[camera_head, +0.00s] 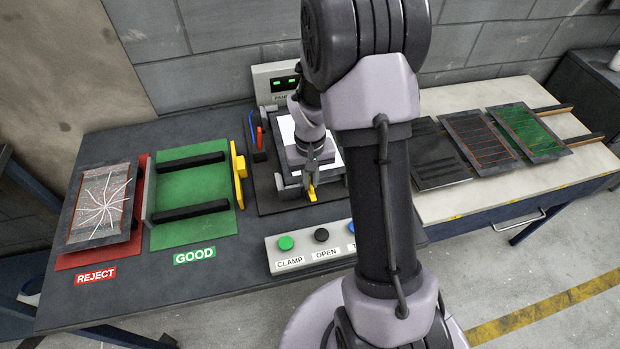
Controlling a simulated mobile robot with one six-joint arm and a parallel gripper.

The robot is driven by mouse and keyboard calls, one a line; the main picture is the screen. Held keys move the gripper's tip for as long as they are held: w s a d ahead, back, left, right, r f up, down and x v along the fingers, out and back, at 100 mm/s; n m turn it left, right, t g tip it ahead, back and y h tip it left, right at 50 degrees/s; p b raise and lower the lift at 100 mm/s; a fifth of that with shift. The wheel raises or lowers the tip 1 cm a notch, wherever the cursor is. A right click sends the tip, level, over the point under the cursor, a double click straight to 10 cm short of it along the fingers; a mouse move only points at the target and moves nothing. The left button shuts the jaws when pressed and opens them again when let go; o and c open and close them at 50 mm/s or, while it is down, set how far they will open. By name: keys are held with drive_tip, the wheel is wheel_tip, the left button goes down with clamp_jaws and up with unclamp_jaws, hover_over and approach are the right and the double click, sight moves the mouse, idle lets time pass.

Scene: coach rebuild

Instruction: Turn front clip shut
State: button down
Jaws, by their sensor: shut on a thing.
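The front clip (311,192) is a small yellow piece at the near edge of a dark fixture (265,192) that holds a white panel (286,130). My gripper (311,180) points down at the clip and is shut on it. The arm and gripper hide much of the fixture and panel. The clip's exact angle is too small to tell.
A button box (300,252) with a green CLAMP button and a dark OPEN button stands in front. A green GOOD rack (190,226) and a red REJECT tray (75,260) with a cracked panel (101,205) lie left. Several panels (478,140) lie on the right bench.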

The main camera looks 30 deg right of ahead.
idle(0.3)
drive_tip(key=c, duration=1.8)
unclamp_jaws()
wheel_tip(320, 180, up, 18)
drive_tip(key=p, duration=0.5)
drive_tip(key=shift+f, duration=0.25)
drive_tip(key=s+a+r+m+t+y+b, duration=0.1)
drive_tip(key=s+a+t+b, duration=0.4)
drive_tip(key=s+a+b, duration=0.5)
drive_tip(key=s+a+r+y, duration=0.1)
drive_tip(key=s+a+r, duration=0.1)
drive_tip(key=s+a, duration=0.4)
drive_tip(key=shift+s+a+r+t, duration=0.2)
drive_tip(key=shift+s+t, duration=0.2)
drive_tip(key=shift+s, duration=0.4)
